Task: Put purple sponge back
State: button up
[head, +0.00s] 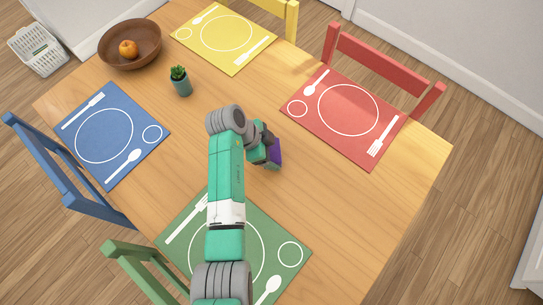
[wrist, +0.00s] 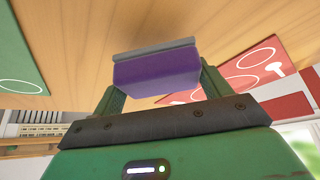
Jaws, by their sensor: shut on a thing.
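The purple sponge (wrist: 157,72) has a grey layer along one face. My gripper (wrist: 155,85) is shut on it, with one finger at each side in the wrist view. In the head view the sponge (head: 276,153) shows as a small purple patch at the end of my arm, and my gripper (head: 265,150) is partly hidden by my wrist. The sponge is over the middle of the wooden table, between the green and red placemats. I cannot tell whether it touches the table top. No sponge holder is clearly seen.
The wooden table (head: 330,205) carries blue (head: 108,135), yellow (head: 224,40), red (head: 346,112) and green (head: 290,235) placemats. A potted succulent (head: 180,82) and a brown bowl (head: 130,45) with an orange fruit stand upper left. A white basket (head: 38,50) is on the floor. Bare wood lies right of my gripper.

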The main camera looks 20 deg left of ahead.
aim_at(272, 156)
jog(key=shift+f+b, duration=0.6)
jog(key=shift+f, duration=1.15)
jog(key=shift+f, duration=0.2)
jog(key=o, duration=1)
jog(key=shift+c, duration=0.2)
jog(key=shift+r, duration=0.15)
jog(key=shift+s+r, duration=0.1)
jog(key=shift+r, duration=0.25)
jog(key=p+v, duration=0.3)
jog(key=v, duration=0.8)
jog(key=shift+a, duration=0.2)
jog(key=shift+s+r, duration=0.1)
jog(key=shift+r, duration=0.05)
